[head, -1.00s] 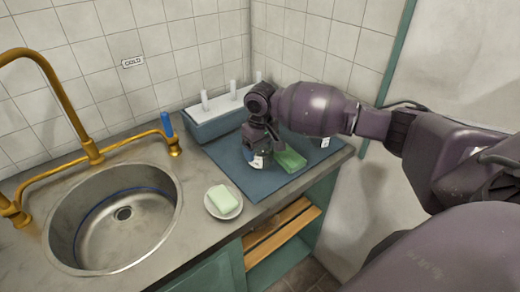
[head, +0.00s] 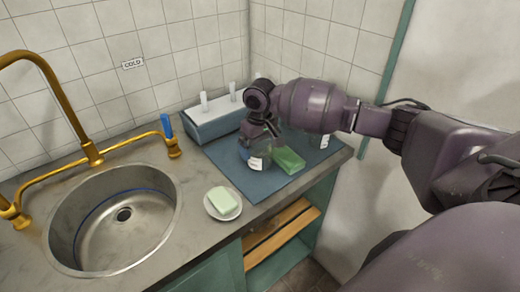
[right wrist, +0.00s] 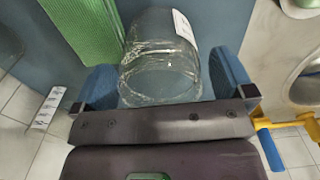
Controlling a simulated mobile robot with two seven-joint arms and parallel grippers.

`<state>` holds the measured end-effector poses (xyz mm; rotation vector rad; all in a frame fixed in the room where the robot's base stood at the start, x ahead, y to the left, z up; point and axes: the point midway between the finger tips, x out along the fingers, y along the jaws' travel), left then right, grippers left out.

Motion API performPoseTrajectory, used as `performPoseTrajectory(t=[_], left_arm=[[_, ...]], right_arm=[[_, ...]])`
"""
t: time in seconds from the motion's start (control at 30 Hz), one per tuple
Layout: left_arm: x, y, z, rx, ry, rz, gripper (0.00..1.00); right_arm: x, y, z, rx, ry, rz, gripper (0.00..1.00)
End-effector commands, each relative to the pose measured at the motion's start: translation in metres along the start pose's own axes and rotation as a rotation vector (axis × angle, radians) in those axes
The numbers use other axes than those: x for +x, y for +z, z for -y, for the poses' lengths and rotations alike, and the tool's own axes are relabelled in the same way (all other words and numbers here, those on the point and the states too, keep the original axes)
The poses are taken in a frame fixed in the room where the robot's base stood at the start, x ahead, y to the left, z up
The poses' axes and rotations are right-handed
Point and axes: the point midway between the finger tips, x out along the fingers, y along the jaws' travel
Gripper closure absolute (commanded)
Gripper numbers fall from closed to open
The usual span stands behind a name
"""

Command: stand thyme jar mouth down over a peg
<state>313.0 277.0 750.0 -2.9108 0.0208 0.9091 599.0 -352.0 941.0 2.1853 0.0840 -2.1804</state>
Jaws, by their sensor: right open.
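A clear glass jar (head: 257,163) with a white label stands on the blue mat (head: 262,187); its label is too small to read, and I cannot tell which end its mouth is. My right gripper (head: 263,135) is over it from above. In the right wrist view the jar (right wrist: 160,62) lies between the two blue finger pads of the open gripper (right wrist: 165,88). White pegs (head: 203,101) stand on a blue-grey rack with a white top (head: 213,118) behind the mat, partly hidden by my arm. My left gripper is not in view.
A green block (head: 289,160) lies right beside the jar. Another white label (head: 325,141) shows farther right, mostly behind my arm. A soap bar (head: 222,200) sits on a small dish at front left. The sink (head: 115,225) and brass tap (head: 92,152) are left.

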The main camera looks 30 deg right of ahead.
Motion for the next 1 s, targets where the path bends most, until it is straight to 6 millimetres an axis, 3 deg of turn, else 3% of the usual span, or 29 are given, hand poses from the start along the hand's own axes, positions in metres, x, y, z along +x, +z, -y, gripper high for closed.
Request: performPoseTrajectory(t=[0.2,0.5,0.7,1.0], left_arm=[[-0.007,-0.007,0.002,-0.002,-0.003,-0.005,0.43],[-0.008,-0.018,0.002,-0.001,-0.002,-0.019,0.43],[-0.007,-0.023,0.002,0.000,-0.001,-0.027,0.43],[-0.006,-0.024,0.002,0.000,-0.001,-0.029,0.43]], right_arm=[[-0.047,-0.001,0.000,0.000,0.000,-0.005,0.00],[-0.092,0.000,0.000,0.000,0.001,-0.002,0.00],[-0.103,0.000,0.000,0.000,0.001,-0.001,0.00],[-0.103,0.000,0.000,0.000,0.000,0.000,0.00]])
